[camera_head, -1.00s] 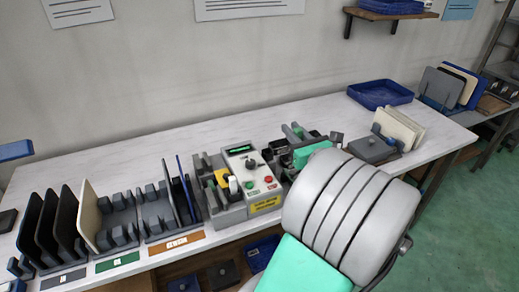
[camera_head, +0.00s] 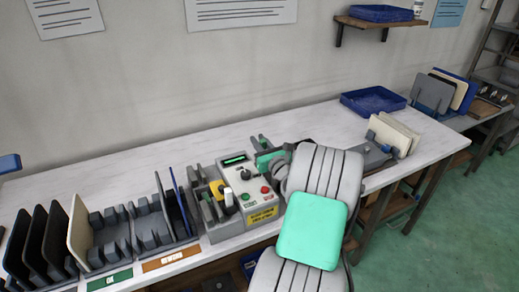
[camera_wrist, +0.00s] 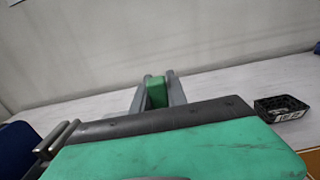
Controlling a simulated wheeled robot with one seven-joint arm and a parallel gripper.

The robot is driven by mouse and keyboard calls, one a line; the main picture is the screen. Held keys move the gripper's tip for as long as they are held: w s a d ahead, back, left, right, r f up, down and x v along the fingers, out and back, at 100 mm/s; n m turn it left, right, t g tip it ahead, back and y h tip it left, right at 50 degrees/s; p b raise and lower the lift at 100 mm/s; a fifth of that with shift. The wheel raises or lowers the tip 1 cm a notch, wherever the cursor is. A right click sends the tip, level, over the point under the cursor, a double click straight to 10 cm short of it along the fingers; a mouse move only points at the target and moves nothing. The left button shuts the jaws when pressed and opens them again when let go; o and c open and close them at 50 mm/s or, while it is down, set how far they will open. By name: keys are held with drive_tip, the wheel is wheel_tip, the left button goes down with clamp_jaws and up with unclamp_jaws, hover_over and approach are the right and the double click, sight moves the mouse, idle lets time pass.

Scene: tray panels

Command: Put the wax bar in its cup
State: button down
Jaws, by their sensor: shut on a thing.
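My gripper (camera_wrist: 157,95) shows in the wrist view as two grey fingers shut on a small green block, which I take to be the wax bar (camera_wrist: 157,93). The bar stands upright between the fingers, above the white bench top. In the head view my gripper (camera_head: 260,143) is small, beside the machine's control panel, and the bar is hard to make out there. A black, open, square cup (camera_wrist: 282,107) with a pale label stands on the bench at the right of the wrist view, apart from the gripper. I cannot tell whether it is the bar's cup.
The control machine (camera_head: 243,190) with knobs and buttons stands left of my arm. Racks with upright panels (camera_head: 80,232) fill the bench's left end. A blue tray (camera_head: 373,101) and cream panels (camera_head: 394,133) stand at the right. The bench behind the machine is clear.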

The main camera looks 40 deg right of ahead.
drive_tip(key=f, duration=0.3)
drive_tip(key=shift+s+a+f, duration=0.1)
drive_tip(key=shift+s+f, duration=0.05)
drive_tip(key=shift+s, duration=0.05)
drive_tip(key=c, duration=1.6)
unclamp_jaws()
drive_tip(key=shift+w, duration=0.1)
drive_tip(key=shift+o, duration=1.3)
drive_tip(key=shift+r, duration=0.2)
drive_tip(key=shift+s, duration=0.45)
drive_tip(key=b+v, duration=0.1)
drive_tip(key=v, duration=1)
drive_tip(key=shift+a+r, duration=0.1)
